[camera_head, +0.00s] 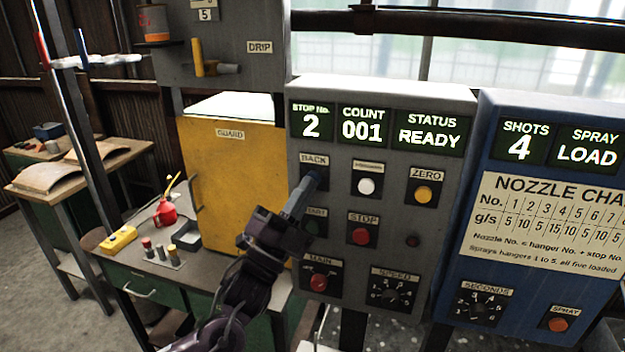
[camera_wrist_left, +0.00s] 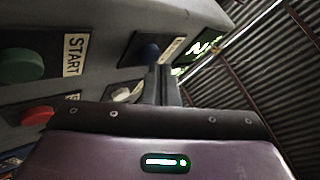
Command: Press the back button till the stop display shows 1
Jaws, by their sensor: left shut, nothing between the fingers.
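The stop display (camera_head: 311,122) on the grey panel reads 2. The back button (camera_head: 320,172), dark blue under a BACK label, sits below it and is partly covered by my fingertips. It also shows in the left wrist view (camera_wrist_left: 149,51). My left gripper (camera_head: 311,181) is shut and empty, with its fingertips at the back button. I cannot tell whether they touch it. My right gripper is not in view.
The panel also has a white button (camera_head: 366,186), a yellow ZERO button (camera_head: 423,193), a red STOP button (camera_head: 361,236) and a green START button (camera_wrist_left: 20,63). A blue spray panel (camera_head: 520,270) stands to the right. A yellow guard (camera_head: 235,185) stands to the left.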

